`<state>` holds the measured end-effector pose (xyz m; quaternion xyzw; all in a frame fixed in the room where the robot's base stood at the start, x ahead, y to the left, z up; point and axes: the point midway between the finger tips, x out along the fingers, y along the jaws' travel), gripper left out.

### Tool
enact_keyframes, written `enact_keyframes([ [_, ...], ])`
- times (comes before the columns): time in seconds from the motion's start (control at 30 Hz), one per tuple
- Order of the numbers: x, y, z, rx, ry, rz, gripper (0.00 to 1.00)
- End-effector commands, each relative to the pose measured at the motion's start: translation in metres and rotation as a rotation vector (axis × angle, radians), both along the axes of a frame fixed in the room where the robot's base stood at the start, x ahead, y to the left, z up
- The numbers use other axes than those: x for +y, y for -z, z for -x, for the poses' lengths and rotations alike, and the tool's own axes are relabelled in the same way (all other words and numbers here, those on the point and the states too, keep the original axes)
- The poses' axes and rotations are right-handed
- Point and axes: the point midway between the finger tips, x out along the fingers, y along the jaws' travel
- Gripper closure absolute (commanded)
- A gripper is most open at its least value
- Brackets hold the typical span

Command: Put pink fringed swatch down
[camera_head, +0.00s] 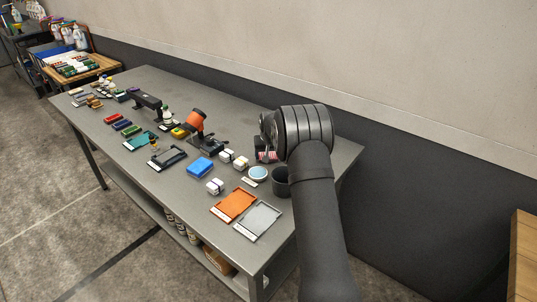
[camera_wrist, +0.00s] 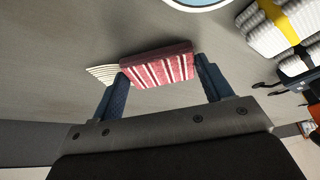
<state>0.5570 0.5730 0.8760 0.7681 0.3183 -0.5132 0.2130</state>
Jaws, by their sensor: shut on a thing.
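The pink swatch (camera_wrist: 157,67) has white stripes and a pale fringe at its left end in the wrist view. My gripper (camera_wrist: 160,82) is shut on it, with a blue finger at each side. In the head view the swatch (camera_head: 267,156) shows as a small pink striped patch beside my gripper (camera_head: 266,138), low over the back right of the grey table (camera_head: 335,160). I cannot tell whether the swatch touches the table. My wrist hides part of this area.
White blocks with bands (camera_head: 241,163) and a blue tray (camera_head: 200,168) lie to the left. Orange (camera_head: 234,205) and grey (camera_head: 258,221) trays lie near the front edge.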

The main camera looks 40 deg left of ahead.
Motion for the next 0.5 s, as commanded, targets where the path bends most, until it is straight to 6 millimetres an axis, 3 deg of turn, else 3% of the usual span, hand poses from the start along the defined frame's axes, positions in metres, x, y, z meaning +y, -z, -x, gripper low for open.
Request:
enact_keyframes([
  [0.27, -0.0002, 0.0033, -0.0001, 0.000, 0.000, 0.000, 0.51],
  [0.3, -0.0001, 0.0027, -0.0002, 0.000, 0.000, 0.000, 0.20],
  [0.37, -0.0002, 0.0026, -0.0001, 0.000, 0.000, 0.000, 0.08],
  [0.5, -0.0002, 0.0025, -0.0001, 0.000, 0.000, 0.000, 0.06],
])
